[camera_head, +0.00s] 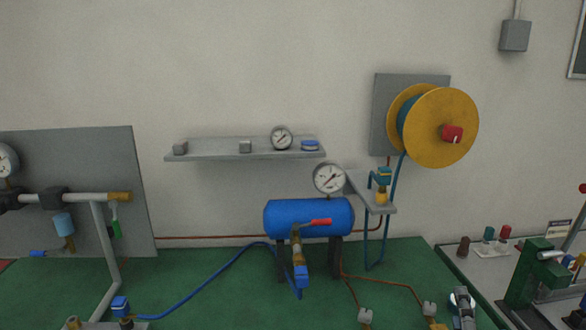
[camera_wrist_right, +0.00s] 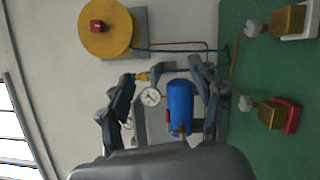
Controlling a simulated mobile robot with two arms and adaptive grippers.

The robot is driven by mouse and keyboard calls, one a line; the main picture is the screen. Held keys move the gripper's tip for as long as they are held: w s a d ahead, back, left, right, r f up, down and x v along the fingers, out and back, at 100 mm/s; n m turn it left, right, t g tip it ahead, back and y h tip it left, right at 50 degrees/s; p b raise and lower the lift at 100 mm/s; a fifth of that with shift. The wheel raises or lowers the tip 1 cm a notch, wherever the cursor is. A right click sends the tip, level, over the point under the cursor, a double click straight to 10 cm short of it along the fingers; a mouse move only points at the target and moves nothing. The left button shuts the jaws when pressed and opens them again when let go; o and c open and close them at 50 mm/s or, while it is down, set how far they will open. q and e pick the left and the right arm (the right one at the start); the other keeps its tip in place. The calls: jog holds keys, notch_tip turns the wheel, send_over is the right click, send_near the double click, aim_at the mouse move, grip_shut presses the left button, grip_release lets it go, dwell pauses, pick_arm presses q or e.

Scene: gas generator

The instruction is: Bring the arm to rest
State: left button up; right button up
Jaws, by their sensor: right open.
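My right gripper (camera_head: 463,303) shows as a small grey and black piece at the bottom right edge of the head view. In the right wrist view my right gripper (camera_wrist_right: 166,80) has its two dark fingers wide apart with nothing held between them. Past the fingers, with a clear gap, are the blue tank (camera_wrist_right: 180,105) and its white gauge (camera_wrist_right: 150,96). The rest of my right arm is mostly out of the head view. My left gripper is not in view.
The blue tank (camera_head: 300,217) stands on the green bench (camera_head: 205,275). A grey shelf (camera_head: 215,150) and a yellow hose reel (camera_head: 455,110) are on the wall. Brass fittings (camera_head: 435,322) stand near my right gripper. A dark green machine (camera_head: 530,272) is at the right.

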jog(key=s+a+f+m+g+y, duration=0.1)
jog(key=s+f+m+g, duration=0.35)
jog(key=f, duration=0.35)
jog(key=s+a+f+m+g, duration=0.1)
jog(key=s+f+m+g, duration=0.35)
jog(key=f, duration=0.45)
jog(key=s+a+f+m+g+y, duration=0.2)
jog(key=s+a+f+m+g, duration=0.15)
jog(key=s, duration=0.35)
jog(key=s+a+f+m+g+y, duration=0.25)
jog(key=s+a+f, duration=0.2)
jog(key=s, duration=0.35)
notch_tip(320, 180, down, 26)
jog(key=s+d+f+g, duration=0.2)
jog(key=s+d+f, duration=0.1)
jog(key=s+f, duration=1.3)
jog(key=shift+s, duration=0.9)
jog(key=shift+f, duration=0.1)
